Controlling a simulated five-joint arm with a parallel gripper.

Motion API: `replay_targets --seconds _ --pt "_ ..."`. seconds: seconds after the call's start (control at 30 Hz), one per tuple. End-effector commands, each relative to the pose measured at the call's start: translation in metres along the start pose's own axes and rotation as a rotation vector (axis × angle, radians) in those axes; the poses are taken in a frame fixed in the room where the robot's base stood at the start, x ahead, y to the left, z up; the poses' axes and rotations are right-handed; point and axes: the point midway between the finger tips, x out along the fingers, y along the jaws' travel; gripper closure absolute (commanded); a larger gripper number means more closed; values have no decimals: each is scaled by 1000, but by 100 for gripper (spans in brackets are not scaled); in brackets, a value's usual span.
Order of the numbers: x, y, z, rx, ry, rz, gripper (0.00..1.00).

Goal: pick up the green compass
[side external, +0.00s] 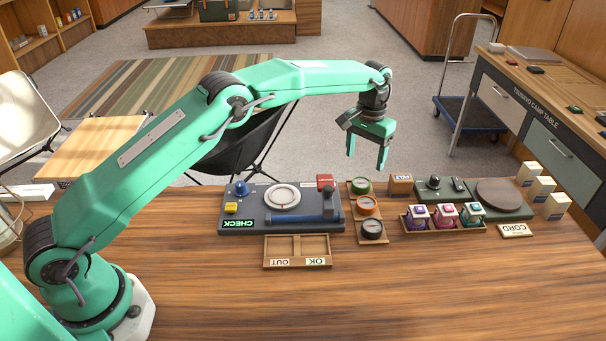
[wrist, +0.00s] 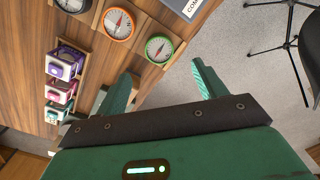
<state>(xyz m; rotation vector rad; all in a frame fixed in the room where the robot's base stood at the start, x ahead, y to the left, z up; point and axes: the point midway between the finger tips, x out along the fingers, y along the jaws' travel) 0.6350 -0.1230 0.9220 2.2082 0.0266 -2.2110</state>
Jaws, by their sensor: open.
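The green compass (side external: 360,186) lies at the far end of a narrow wooden tray (side external: 373,242), in line with an orange compass (side external: 367,206) and a black compass (side external: 372,229). In the wrist view the green compass (wrist: 159,48) shows its white dial, just beyond my gripper's fingertips and above the gap between them. The orange compass (wrist: 118,24) and black compass (wrist: 72,4) lie to its left there. My gripper (side external: 368,160) is open and empty, raised above the table's far edge near the green compass. It also shows in the wrist view (wrist: 162,82).
A grey CHECK device (side external: 228,226) stands left of the compass tray, with a two-part OUT/OK tray (side external: 298,240) in front. A small box marked FELT (side external: 401,184) and a tray of small lanterns (side external: 444,217) stand to the right. The table's front is clear.

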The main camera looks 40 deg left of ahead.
Motion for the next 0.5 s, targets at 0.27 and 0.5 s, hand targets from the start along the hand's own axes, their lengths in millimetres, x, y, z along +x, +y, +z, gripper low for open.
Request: replay_targets --seconds 0.27,0.5 --pt "16 0 0 0 -1 0 30" --pt "26 0 0 0 1 0 30"
